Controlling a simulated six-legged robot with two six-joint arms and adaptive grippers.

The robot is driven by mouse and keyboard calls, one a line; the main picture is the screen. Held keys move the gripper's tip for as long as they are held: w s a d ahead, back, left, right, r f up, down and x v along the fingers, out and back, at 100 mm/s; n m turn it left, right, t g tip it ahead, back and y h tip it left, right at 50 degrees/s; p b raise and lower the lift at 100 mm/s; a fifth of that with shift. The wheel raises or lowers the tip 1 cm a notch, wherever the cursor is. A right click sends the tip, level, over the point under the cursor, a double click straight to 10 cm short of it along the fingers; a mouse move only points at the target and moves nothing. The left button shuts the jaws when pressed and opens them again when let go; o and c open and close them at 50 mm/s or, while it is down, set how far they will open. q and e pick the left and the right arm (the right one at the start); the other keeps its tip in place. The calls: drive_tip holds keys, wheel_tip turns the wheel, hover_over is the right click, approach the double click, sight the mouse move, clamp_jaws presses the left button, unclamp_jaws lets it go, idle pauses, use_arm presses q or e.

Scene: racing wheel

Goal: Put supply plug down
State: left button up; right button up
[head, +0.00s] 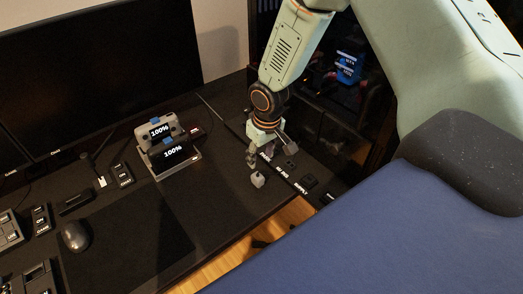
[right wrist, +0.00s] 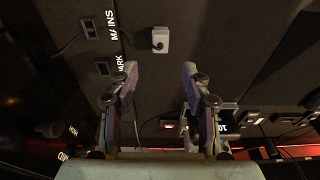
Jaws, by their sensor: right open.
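A small light grey plug (head: 258,180) lies on the black desk (head: 215,215) near its front edge, just below my right gripper. In the right wrist view the plug (right wrist: 160,40), with a dark cable, shows beyond the fingertips, apart from them. My right gripper (head: 262,158) points down over the desk. In the right wrist view its two fingers (right wrist: 159,74) are spread with nothing between them. I take this for the supply plug, though it bears no readable label. My left gripper is not in view.
Dark sockets (head: 310,182) with white labels sit right of the plug; a MAINS socket (right wrist: 90,28) shows in the wrist view. Two battery units reading 100% (head: 172,152) stand on a stand to the left. A monitor (head: 95,65), a mouse (head: 75,236) and a blue surface (head: 370,235) are around.

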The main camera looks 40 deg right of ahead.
drive_tip(key=s+a+f+g+y, duration=0.1)
drive_tip(key=s+a+f, duration=0.3)
drive_tip(key=s, duration=0.3)
drive_tip(key=s+a+f, duration=0.4)
drive_tip(key=s, duration=0.3)
drive_tip(key=s+f+m+h, duration=0.1)
drive_tip(key=s, duration=1.5)
drive_tip(key=shift+a+g, duration=0.35)
drive_tip(key=shift+g, duration=0.05)
drive_tip(key=shift+f, duration=0.1)
drive_tip(key=shift+s, duration=0.1)
